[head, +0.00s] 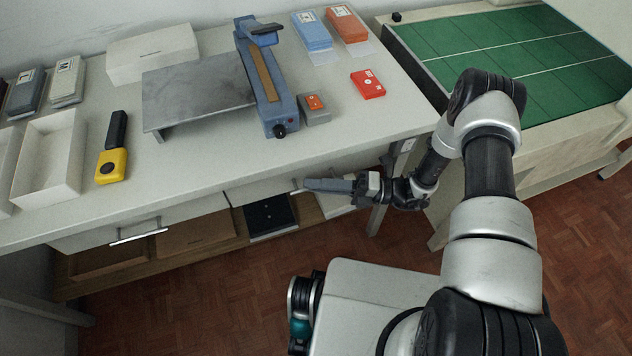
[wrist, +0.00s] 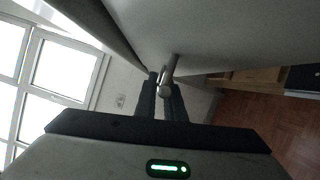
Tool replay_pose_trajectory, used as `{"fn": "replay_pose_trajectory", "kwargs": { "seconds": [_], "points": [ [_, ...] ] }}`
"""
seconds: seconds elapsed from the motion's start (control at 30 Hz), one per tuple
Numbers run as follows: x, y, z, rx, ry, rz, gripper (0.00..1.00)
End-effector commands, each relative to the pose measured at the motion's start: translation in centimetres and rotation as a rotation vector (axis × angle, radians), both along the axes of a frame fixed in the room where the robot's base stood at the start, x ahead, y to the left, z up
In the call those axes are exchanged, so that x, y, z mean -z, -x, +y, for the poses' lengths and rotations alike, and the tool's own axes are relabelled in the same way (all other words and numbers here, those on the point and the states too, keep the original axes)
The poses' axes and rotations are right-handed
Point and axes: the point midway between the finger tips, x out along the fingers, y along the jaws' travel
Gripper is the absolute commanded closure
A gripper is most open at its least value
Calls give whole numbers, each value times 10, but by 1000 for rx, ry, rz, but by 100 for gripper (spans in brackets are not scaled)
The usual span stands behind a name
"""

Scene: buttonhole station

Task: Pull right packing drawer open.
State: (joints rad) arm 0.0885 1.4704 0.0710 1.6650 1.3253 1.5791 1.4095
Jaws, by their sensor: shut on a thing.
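The right packing drawer (head: 260,189) is under the front edge of the white bench, with its pale front showing below the bench top. It looks closed or nearly so. My gripper (head: 308,185) is at the right part of this drawer front, with the arm reaching in from the right. In the wrist view, the drawer's metal bar handle (wrist: 171,70) runs between the two dark fingers of my gripper (wrist: 166,92), which are shut on it. My fingers partly hide the handle in the head view.
The left drawer (head: 90,236) has its own bar handle (head: 140,237). The bench top (head: 200,165) holds a blue press (head: 262,75), a yellow and black tool (head: 113,150) and boxes. A low shelf (head: 190,238) runs underneath. Open floor (head: 200,310) lies in front.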

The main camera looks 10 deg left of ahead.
Motion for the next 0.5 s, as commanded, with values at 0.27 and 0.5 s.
{"fn": "replay_pose_trajectory", "kwargs": {
  "seconds": [0.27,0.5],
  "points": [
    [-2,48,-31,5,0,8,100],
    [-1,116,-72,6,-1,9,100]
  ]
}}
